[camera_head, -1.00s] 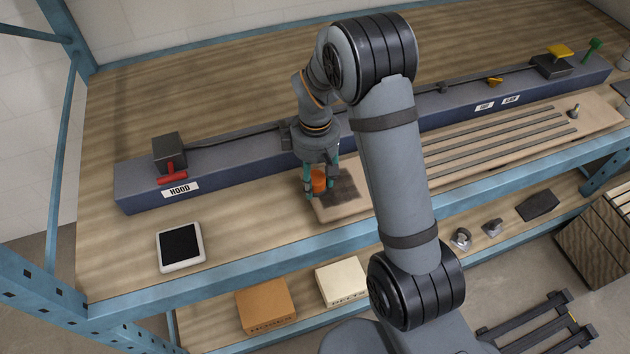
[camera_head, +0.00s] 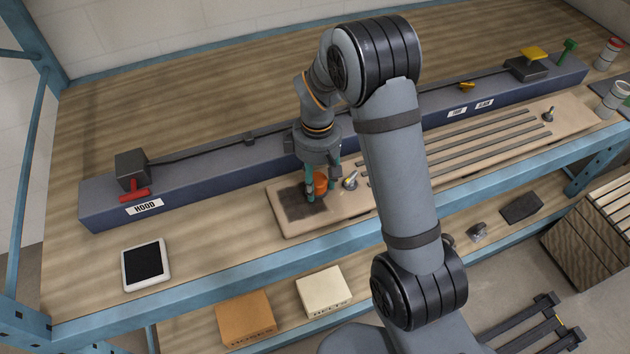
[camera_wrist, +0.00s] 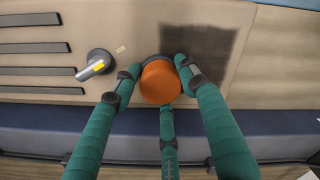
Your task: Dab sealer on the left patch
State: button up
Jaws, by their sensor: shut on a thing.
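My gripper (camera_head: 322,190) is shut on an orange round-topped dauber (camera_head: 320,183). In the wrist view the orange top (camera_wrist: 160,82) sits between my green fingers, with a dark rim showing at its far side. The dark left patch (camera_head: 300,205) lies on the left end of a tan board. In the wrist view the patch (camera_wrist: 200,50) has streaky, uneven edges. The dauber is at the patch's right edge in the head view. Whether its underside touches the board is hidden.
A grey knob with a yellow mark (camera_head: 350,182) stands on the tan board (camera_head: 345,207) just right of my gripper. Grey strips (camera_head: 455,150) run along the board farther right. A blue beam (camera_head: 215,187) lies behind. A tablet (camera_head: 145,265) lies front left.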

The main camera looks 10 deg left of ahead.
jog(key=shift+w+d+r, duration=0.2)
jog(key=shift+d+r, duration=0.05)
jog(key=shift+d, duration=0.1)
notch_tip(320, 180, up, 4)
jog(key=p, duration=0.3)
jog(key=shift+s+a, duration=0.15)
notch_tip(320, 180, up, 2)
jog(key=shift+r+p, duration=0.1)
jog(key=shift+p, duration=0.8)
jog(key=shift+r+p, duration=0.6)
jog(key=shift+r, duration=0.1)
